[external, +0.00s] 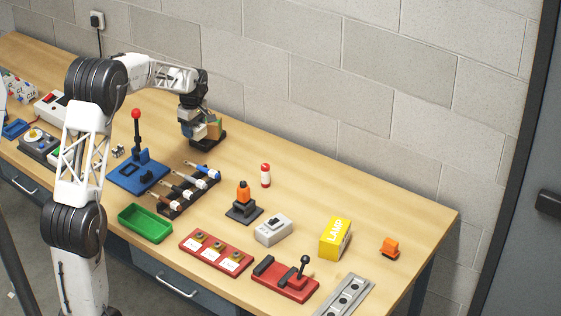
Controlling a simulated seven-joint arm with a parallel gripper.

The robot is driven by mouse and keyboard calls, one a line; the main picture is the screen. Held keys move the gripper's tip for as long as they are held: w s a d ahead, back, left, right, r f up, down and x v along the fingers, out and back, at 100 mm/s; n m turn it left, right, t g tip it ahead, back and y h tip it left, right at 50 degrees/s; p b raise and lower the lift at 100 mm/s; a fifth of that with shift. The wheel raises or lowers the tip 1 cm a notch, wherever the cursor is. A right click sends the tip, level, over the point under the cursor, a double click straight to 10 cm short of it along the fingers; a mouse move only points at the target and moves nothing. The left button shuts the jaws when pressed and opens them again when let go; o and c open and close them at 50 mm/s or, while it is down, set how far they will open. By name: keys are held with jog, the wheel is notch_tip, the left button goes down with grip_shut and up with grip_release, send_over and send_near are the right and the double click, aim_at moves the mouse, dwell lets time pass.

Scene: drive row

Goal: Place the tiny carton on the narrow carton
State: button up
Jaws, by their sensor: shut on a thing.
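My gripper (207,128) is at the back of the bench, near the wall. It is shut on a small tan and teal box, which looks like the tiny carton (214,129); the fingers hide part of it. A white carton with coloured spots (20,88) stands at the far left.
A blue stand with a red-topped lever (138,172), a rack of screwdrivers (187,187), an orange-topped block (243,200), a red-and-white cylinder (265,175) and a grey switch box (273,229) lie between. A green tray (145,222) is at the front. The back right is clear.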

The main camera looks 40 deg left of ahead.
jog(key=shift+s+a+r, duration=0.1)
jog(key=shift+s+a, duration=0.1)
jog(key=shift+a, duration=0.3)
jog(key=shift+s+a, duration=0.15)
jog(key=shift+a, duration=0.3)
jog(key=shift+w, duration=0.1)
send_near(214, 129)
jog(key=shift+w+a+f, duration=0.1)
jog(key=shift+a+f, duration=0.15)
jog(key=shift+a, duration=0.45)
jog(key=shift+w+a+f, duration=0.1)
jog(key=shift+a+f, duration=0.1)
jog(key=shift+a, duration=0.5)
jog(key=shift+a+f, duration=0.25)
jog(key=shift+a, duration=0.45)
jog(key=shift+w+a+f, duration=0.1)
jog(key=shift+w+a, duration=0.05)
jog(key=shift+w, duration=0.25)
jog(key=shift+f, duration=1.75)
